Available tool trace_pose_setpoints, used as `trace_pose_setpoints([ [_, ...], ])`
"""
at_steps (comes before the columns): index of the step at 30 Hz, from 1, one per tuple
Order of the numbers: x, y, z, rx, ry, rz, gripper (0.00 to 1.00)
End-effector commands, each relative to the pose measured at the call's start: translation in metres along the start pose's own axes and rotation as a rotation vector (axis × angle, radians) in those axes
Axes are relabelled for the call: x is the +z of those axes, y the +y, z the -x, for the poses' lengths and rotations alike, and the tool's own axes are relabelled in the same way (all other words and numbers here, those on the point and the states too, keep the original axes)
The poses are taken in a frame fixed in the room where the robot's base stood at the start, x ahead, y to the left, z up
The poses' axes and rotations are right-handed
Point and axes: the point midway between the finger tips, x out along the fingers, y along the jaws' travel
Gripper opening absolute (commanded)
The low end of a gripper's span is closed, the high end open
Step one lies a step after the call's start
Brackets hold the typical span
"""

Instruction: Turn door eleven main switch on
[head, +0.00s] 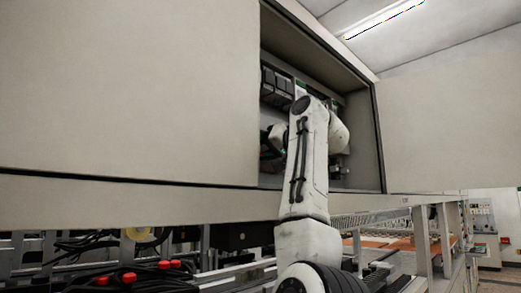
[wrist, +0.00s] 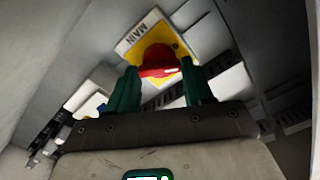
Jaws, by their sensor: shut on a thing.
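The main switch (wrist: 158,62) is a red rotary knob on a yellow plate (wrist: 181,47) with a white label reading MAIN. In the wrist view, my gripper (wrist: 162,82) has its two green fingers on either side of the red knob, shut on it. The label and plate look tilted in this view. In the head view, my gripper (head: 272,142) is inside the open cabinet (head: 312,35), partly behind my arm. The knob is hidden there. Its exact turn position is hard to tell.
Dark electrical modules (head: 277,82) line the cabinet's back wall beside my arm. A wide beige panel (head: 130,90) stands left of the opening and another panel (head: 440,130) to the right. Below are black cables with red connectors (head: 129,277).

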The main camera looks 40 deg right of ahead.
Motion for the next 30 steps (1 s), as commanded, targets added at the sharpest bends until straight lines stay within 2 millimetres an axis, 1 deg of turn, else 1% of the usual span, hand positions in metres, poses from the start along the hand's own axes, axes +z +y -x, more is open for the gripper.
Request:
trace_pose_setpoints([
  [21,0.0006,0.0021,0.0001,-0.001,0.0,-0.678,0.21],
  [30,0.0014,0.0037,0.0002,0.0,0.001,-0.903,0.21],
])
